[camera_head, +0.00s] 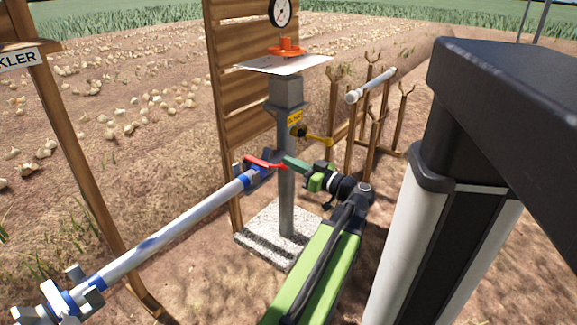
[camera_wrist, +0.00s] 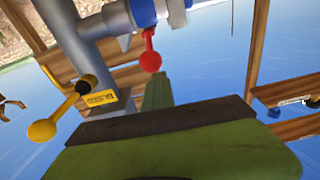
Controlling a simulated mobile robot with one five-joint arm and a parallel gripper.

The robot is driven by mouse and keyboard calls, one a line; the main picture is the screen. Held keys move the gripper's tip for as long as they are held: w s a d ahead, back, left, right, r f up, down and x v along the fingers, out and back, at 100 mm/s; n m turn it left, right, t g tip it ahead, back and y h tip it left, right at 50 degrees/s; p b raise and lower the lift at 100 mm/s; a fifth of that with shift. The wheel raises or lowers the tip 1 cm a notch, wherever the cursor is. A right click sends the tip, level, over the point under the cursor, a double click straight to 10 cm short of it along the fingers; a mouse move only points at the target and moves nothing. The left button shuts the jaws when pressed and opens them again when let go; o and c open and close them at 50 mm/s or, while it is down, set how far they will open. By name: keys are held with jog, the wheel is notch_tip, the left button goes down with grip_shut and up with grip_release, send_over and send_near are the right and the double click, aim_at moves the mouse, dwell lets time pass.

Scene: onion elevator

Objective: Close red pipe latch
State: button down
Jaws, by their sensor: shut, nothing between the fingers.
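The red pipe latch (camera_head: 264,163) is a short lever at the upper end of the pipe, beside the grey post. In the wrist view the latch (camera_wrist: 150,60) hangs from the blue-banded coupling and ends in a round red knob. The white pipe (camera_head: 170,232) slopes down to the lower left and has blue bands at its ends. My gripper (camera_head: 290,163) is shut and empty, with its green tip close to the right end of the latch. In the wrist view my gripper (camera_wrist: 157,84) points at the knob. I cannot tell whether they touch.
The grey post (camera_head: 287,190) stands on a pale square base (camera_head: 262,235). A yellow-handled valve (camera_head: 315,137) is on it, above my gripper. An orange handwheel (camera_head: 287,47) is higher up. A wooden rack (camera_head: 373,130) holds another white pipe at the right. A wooden panel stands behind.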

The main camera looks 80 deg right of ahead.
jog(key=shift+s+d+f+g, duration=0.15)
jog(key=shift+f+g, duration=0.05)
jog(key=shift+f, duration=0.15)
jog(key=shift+s+d+f+g, duration=0.1)
jog(key=shift+f+g, duration=0.1)
jog(key=shift+f, duration=0.15)
notch_tip(320, 180, up, 5)
jog(key=p, duration=0.5)
jog(key=s+a+f+b, duration=0.4)
jog(key=s+b, duration=0.1)
jog(key=s, duration=0.3)
jog(key=shift+a+f+t, duration=0.35)
jog(key=shift+f+t, duration=0.05)
